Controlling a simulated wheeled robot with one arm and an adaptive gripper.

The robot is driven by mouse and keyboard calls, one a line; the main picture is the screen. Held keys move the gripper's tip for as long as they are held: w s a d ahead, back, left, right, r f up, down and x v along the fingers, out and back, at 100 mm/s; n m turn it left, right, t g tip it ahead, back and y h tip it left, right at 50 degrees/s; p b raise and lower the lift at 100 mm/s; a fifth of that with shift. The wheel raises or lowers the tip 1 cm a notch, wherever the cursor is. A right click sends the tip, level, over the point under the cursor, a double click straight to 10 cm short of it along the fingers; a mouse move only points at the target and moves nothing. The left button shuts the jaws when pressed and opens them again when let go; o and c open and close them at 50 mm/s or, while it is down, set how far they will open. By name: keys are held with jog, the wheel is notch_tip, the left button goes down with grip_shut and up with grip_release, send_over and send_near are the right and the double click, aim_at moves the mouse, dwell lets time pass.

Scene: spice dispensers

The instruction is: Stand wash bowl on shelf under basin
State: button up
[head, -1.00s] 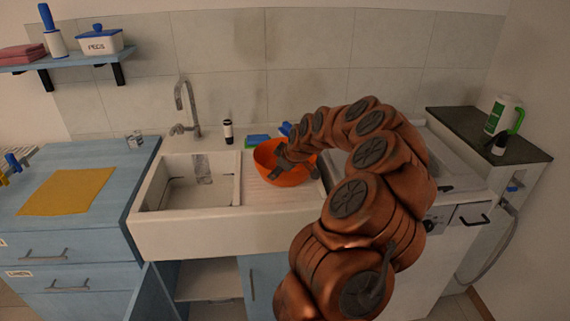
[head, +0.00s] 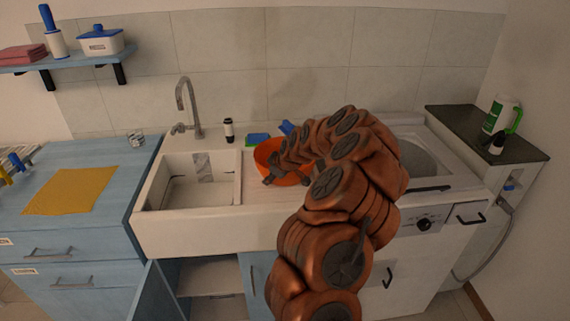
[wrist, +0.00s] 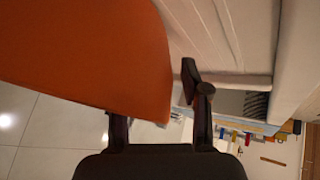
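The orange wash bowl (head: 265,152) stands on the ribbed drainboard right of the basin (head: 190,190). My gripper (head: 270,181) is low at the bowl's front side in the head view. In the wrist view my gripper (wrist: 160,100) has its fingers apart. The bowl (wrist: 90,50) fills the upper left there and hides the tip of one finger. The other finger is just beyond the bowl's edge, with a narrow gap visible. The shelf under the basin (head: 212,278) shows inside the open cabinet, partly hidden.
The cabinet door (head: 155,292) stands open at the left of the cabinet. A tap (head: 187,105) rises behind the basin. A washing machine (head: 400,250) is at right.

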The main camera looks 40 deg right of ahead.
grip_shut()
jog(key=shift+r, duration=0.1)
dwell(0.4)
